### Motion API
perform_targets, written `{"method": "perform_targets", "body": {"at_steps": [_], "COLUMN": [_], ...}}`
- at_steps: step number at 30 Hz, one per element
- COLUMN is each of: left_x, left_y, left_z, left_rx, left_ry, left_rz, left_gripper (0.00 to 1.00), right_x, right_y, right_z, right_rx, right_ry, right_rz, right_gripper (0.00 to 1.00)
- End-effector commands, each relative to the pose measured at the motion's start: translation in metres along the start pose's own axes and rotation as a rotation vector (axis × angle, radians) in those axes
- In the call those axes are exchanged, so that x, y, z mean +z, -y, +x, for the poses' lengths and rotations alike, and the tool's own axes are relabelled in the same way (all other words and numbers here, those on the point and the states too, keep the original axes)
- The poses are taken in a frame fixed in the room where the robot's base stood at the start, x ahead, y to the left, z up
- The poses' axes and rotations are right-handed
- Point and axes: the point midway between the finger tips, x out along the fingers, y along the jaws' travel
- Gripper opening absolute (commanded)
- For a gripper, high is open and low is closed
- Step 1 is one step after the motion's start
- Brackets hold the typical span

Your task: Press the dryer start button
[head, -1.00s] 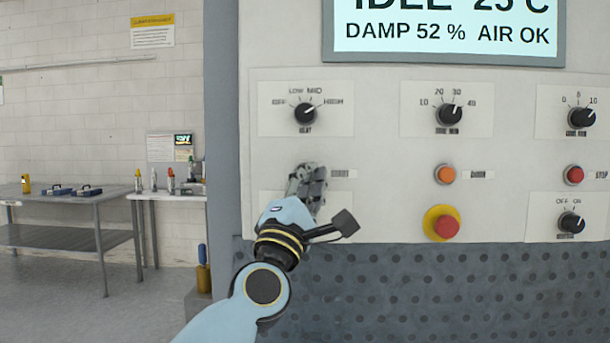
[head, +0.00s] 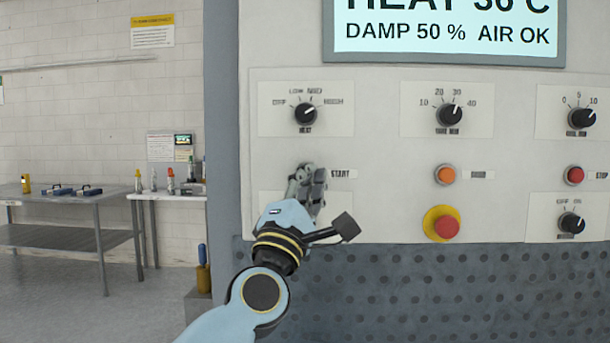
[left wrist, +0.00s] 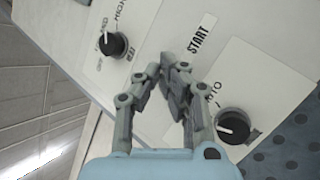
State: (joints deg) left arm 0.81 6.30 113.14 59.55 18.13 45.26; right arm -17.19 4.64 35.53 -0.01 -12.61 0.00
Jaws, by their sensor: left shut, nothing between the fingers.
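My left gripper (head: 308,180) is shut and empty, with its fingertips at the dryer panel just left of the START label (head: 343,174). The start button itself is hidden behind the fingers in both views. In the left wrist view the shut fingertips (left wrist: 172,75) sit below the START label (left wrist: 202,35) against the white panel. The display (head: 443,32) reads HEAT, DAMP 50 %, AIR OK. My right gripper is in neither view.
The HEAT knob (head: 305,113) is above my gripper. An orange button (head: 445,174), a red emergency button (head: 446,226), a red STOP button (head: 574,175) and more knobs lie to the right. A metal table (head: 66,214) stands far left.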

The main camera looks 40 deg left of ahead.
Motion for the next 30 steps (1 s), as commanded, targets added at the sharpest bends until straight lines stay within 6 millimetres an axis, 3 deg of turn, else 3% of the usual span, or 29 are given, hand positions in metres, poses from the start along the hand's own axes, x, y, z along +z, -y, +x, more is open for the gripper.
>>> {"method": "perform_targets", "body": {"at_steps": [13,30], "left_x": [0.003,0.022], "left_y": [-0.003,-0.023], "left_z": [-0.005,-0.043], "left_rx": [0.0,0.0], "left_ry": [0.0,-0.001], "left_rz": [-0.001,-0.001], "left_gripper": [0.0,0.0], "right_x": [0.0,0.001], "right_y": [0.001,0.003], "right_z": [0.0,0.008], "right_rx": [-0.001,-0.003], "right_ry": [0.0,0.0], "right_rz": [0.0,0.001], "right_gripper": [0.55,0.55]}}
